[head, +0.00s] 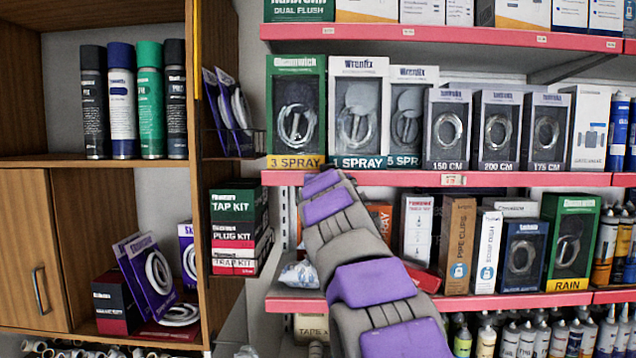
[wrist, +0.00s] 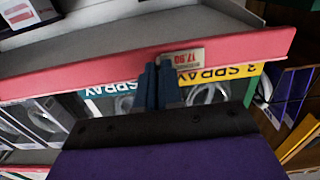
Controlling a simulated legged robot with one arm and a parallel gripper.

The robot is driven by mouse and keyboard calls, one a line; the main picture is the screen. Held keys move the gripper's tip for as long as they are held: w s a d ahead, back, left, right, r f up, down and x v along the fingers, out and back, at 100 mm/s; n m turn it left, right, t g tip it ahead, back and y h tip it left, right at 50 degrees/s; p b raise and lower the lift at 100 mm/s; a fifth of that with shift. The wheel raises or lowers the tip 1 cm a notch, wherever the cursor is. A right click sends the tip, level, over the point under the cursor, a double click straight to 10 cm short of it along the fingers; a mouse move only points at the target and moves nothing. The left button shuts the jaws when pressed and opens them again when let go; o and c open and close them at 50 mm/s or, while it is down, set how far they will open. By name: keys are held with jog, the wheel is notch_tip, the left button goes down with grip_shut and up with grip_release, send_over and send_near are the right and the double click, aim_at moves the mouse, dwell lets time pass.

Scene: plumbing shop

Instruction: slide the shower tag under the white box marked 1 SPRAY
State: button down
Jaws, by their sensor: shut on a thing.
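The white 1 SPRAY box (head: 358,105) stands on the upper pink shelf, between the green 3 SPRAY box and another white box. Its teal band (wrist: 112,90) shows upside down in the wrist view. The shower tag (wrist: 187,58), a pale price tag with red figures, is on the pink shelf rail, by the 1 SPRAY end of the yellow 3 SPRAY band. My gripper (wrist: 157,68) is shut on the tag's edge at the rail. In the head view my arm hides the gripper and tag.
The pink shelf rail (head: 550,180) runs right, with another tag (head: 453,180) under the 150 CM box (head: 447,130). The green 3 SPRAY box (head: 296,105) stands left. A wire rack (head: 245,145) and wooden cabinet (head: 35,250) are further left. Boxes crowd the shelf below.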

jog(key=d+p, duration=0.2)
jog(key=d, duration=0.9)
jog(key=shift+p, duration=0.35)
jog(key=shift+a, duration=0.15)
jog(key=c, duration=1.3)
grip_release()
jog(key=shift+a, duration=0.1)
jog(key=shift+s, duration=0.5)
jog(key=s+b, duration=0.3)
jog(key=s, duration=1.3)
jog(key=shift+s+f, duration=0.1)
